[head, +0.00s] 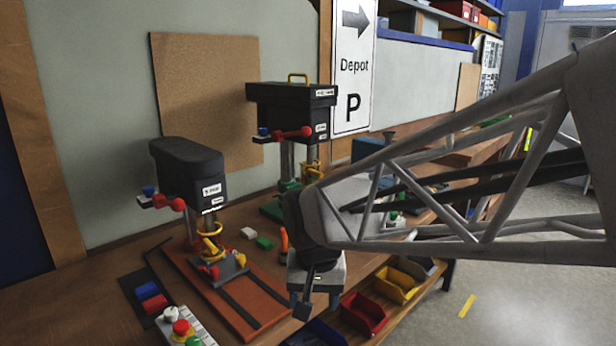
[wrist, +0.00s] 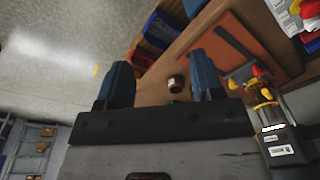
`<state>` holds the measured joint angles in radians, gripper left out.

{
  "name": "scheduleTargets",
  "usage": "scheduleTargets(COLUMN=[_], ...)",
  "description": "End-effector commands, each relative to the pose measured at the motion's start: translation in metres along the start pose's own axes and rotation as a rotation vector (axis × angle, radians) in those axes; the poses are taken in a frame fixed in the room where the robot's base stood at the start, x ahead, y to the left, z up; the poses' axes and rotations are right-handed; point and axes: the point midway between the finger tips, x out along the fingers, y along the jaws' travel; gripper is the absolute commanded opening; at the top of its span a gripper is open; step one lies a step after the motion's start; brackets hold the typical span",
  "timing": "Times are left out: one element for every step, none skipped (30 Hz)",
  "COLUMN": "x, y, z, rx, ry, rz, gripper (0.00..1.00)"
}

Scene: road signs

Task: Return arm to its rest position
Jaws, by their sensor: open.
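My arm reaches in from the right in the head view, and its end with my gripper (head: 312,300) hangs over the front edge of the wooden workbench (head: 75,300). In the wrist view my gripper (wrist: 163,82) shows two blue fingers spread apart. They are open and hold nothing that I can see. The fingertips are partly hidden by the arm in the head view.
Two drill presses stand on the bench, a nearer one (head: 190,170) and a taller one (head: 290,105). A control box with buttons (head: 180,326) is at the front left. Red (head: 362,314) and yellow bins (head: 397,285) sit below the bench edge. Open floor (head: 500,300) lies to the right.

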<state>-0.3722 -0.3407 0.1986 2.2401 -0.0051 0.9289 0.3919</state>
Motion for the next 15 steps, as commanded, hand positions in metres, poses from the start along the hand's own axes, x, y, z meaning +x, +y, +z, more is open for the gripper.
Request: scheduleTargets(x=[-0.004, -0.006, -0.009, -0.010, -0.012, -0.014, -0.016, -0.017, -0.018, -0.020, -0.021, -0.022, -0.023, -0.024, -0.025], y=[0.015, 0.022, 0.032, 0.040, 0.047, 0.056, 0.063, 0.070, 0.079, 0.085, 0.092, 0.100, 0.106, 0.112, 0.120], z=[0.006, 0.009, 0.014, 0.018, 0.022, 0.027, 0.032, 0.036, 0.042, 0.047, 0.051, 0.058, 0.063, 0.067, 0.074], rx=[0.006, 0.006, 0.006, 0.006, 0.006, 0.006, 0.006, 0.006, 0.006, 0.006, 0.005, 0.006, 0.005, 0.006, 0.005], ry=[0.009, 0.013, 0.019, 0.023, 0.028, 0.034, 0.038, 0.043, 0.048, 0.052, 0.057, 0.062, 0.067, 0.072, 0.076], rz=[0.000, 0.000, 0.001, 0.001, 0.002, 0.003, 0.003, 0.004, 0.006, 0.007, 0.008, 0.010, 0.012, 0.013, 0.016], gripper=[0.61, 0.61, 0.61, 0.61, 0.61, 0.61, 0.61, 0.61, 0.61, 0.61, 0.61, 0.61, 0.61, 0.61, 0.61])
